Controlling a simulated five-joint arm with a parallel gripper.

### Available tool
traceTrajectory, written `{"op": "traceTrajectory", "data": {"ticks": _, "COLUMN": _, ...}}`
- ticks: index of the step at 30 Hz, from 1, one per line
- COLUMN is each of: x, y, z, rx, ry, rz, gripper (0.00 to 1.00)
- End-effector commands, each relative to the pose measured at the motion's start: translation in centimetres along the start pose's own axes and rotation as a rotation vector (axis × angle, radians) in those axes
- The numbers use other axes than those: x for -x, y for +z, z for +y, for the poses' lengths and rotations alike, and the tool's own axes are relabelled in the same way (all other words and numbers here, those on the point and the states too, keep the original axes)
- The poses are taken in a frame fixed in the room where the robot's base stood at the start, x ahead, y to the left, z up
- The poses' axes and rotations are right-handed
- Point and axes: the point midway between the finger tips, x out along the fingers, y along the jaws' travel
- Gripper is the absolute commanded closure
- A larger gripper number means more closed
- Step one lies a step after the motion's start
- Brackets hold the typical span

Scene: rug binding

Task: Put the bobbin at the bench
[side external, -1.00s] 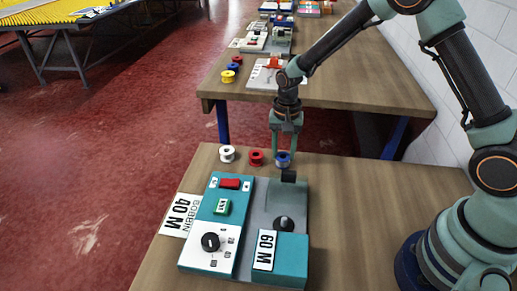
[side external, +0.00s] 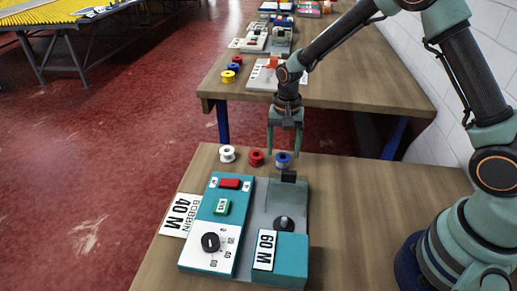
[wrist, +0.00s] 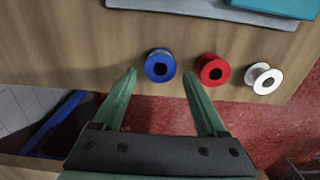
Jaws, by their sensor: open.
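Three bobbins stand in a row along the far edge of the near bench (side external: 365,200): a white bobbin (side external: 227,154), a red bobbin (side external: 256,158) and a blue bobbin (side external: 283,160). My gripper (side external: 284,154) is open and empty, its fingers pointing down by the blue bobbin. In the wrist view, my gripper (wrist: 160,73) has its fingers spread, with the blue bobbin (wrist: 159,66) just beyond the gap between the tips. The red bobbin (wrist: 212,70) is just beyond the other fingertip, and the white bobbin (wrist: 264,78) is farther right. Contact cannot be told.
A teal and grey winding machine (side external: 222,230) with a dial, buttons and a 60 M label lies just in front of the bobbins. A second bench (side external: 350,85) behind holds more bobbins and machines. The near bench is clear right of the machine.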

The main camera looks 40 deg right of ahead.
Motion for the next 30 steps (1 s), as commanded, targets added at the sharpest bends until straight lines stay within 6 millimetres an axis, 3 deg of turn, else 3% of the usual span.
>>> {"op": "traceTrajectory", "data": {"ticks": 12, "x": 8.3, "y": 0.0, "z": 0.0, "rx": 0.000, "ry": -0.003, "rz": 0.003, "gripper": 0.26}}
{"op": "traceTrajectory", "data": {"ticks": 21, "x": 11.2, "y": 0.1, "z": 0.2, "rx": 0.010, "ry": -0.007, "rz": 0.006, "gripper": 0.26}}
{"op": "traceTrajectory", "data": {"ticks": 26, "x": 14.0, "y": 0.7, "z": 1.5, "rx": 0.091, "ry": -0.047, "rz": 0.045, "gripper": 0.26}}
{"op": "traceTrajectory", "data": {"ticks": 30, "x": 17.3, "y": 1.9, "z": 3.7, "rx": 0.214, "ry": -0.097, "rz": 0.108, "gripper": 0.26}}
